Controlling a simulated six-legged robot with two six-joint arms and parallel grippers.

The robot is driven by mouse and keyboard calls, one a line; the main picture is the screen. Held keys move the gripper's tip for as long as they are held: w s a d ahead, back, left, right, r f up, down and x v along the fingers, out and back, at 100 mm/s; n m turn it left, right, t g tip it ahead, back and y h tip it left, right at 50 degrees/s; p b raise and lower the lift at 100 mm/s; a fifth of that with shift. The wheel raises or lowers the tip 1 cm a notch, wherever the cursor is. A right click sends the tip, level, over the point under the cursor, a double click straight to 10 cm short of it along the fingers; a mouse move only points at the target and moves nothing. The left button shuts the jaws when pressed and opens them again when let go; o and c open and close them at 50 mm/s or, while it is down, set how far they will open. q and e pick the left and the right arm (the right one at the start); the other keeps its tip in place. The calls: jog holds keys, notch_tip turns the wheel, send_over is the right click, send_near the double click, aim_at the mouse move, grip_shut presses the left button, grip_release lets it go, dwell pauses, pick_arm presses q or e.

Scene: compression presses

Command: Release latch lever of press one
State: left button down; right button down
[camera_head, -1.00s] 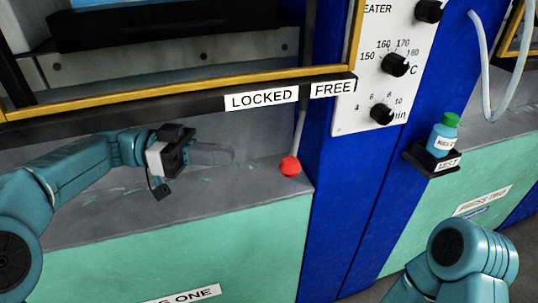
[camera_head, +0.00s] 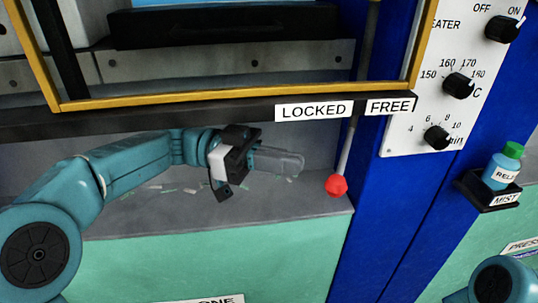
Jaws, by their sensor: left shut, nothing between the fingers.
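The latch lever of press one is a thin grey rod with a red ball knob (camera_head: 336,185) at its lower end. It hangs down past the front bar, crossing between the LOCKED label (camera_head: 314,110) and the FREE label (camera_head: 390,106). My left gripper (camera_head: 300,163) is shut and empty, pointing right. In the picture its fingertips are just left of the lever, a little above the knob, with a small gap between. My right gripper is out of view.
The yellow-edged guard frame (camera_head: 240,92) and black bar (camera_head: 180,118) stretch above my left gripper. A blue column (camera_head: 375,190) stands right of the lever. The control panel (camera_head: 435,60) and a bottle (camera_head: 502,168) on a black shelf are farther right. The grey ledge (camera_head: 250,215) has small scraps.

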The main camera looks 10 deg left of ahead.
pick_arm(q)
jog(key=x, duration=0.4)
jog(key=shift+d+p, duration=0.35)
jog(key=shift+p, duration=0.05)
jog(key=shift+s+d, duration=0.1)
jog(key=shift+d, duration=0.05)
